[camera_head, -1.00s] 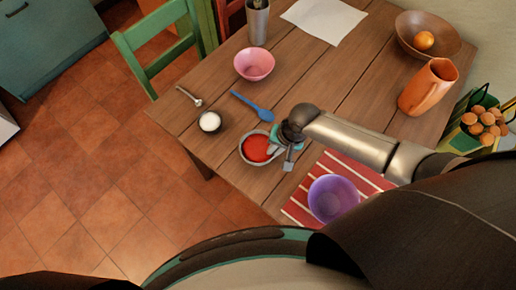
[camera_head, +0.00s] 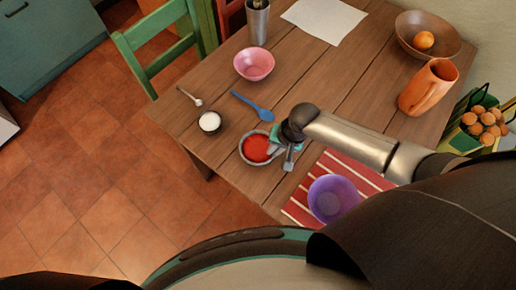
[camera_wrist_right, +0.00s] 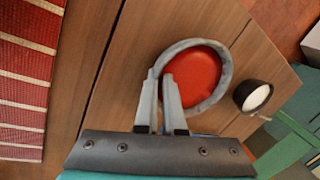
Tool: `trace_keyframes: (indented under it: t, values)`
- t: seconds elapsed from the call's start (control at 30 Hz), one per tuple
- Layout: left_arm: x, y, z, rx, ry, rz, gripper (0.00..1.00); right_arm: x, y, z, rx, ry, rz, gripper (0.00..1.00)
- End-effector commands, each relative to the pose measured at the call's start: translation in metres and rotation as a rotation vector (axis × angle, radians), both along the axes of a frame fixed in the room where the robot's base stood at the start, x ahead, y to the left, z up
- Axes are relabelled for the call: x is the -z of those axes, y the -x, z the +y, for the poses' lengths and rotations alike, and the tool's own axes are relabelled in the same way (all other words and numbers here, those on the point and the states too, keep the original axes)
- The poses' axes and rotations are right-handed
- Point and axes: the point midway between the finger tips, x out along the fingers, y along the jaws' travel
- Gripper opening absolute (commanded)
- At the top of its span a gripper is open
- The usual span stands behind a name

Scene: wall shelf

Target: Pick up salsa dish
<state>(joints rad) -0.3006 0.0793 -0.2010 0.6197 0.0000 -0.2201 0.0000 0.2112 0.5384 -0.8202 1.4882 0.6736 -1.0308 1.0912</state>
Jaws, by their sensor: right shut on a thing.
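The salsa dish (camera_head: 257,148) is a grey round bowl filled with red salsa, near the front edge of the wooden table. My right gripper (camera_head: 285,146) is at the dish's right side. In the right wrist view the dish (camera_wrist_right: 224,85) shows from above, and the gripper (camera_wrist_right: 160,82) is shut on its near rim, one finger outside and one over the salsa. I cannot tell whether the dish is lifted off the table. My left gripper is not in view.
A small dark bowl of white content (camera_head: 210,122), a blue spoon (camera_head: 253,107) and a pink bowl (camera_head: 254,64) stand beyond the dish. A purple bowl (camera_head: 332,198) sits on a red striped mat (camera_head: 300,207) to the right.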

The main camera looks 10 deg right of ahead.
Motion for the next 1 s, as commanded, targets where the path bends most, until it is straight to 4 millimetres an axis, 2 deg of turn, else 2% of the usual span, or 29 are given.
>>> trace_keyframes:
  t: [0.57, 0.77, 1.0]
  values:
    - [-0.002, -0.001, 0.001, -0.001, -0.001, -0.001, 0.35, -0.006, -0.001, 0.001, 0.001, -0.003, -0.004, 0.0]
    - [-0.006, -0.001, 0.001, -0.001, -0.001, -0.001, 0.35, -0.018, -0.001, 0.001, 0.001, -0.004, -0.005, 0.0]
    - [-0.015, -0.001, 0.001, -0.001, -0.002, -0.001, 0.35, -0.042, -0.002, 0.001, 0.0, -0.003, -0.005, 0.0]
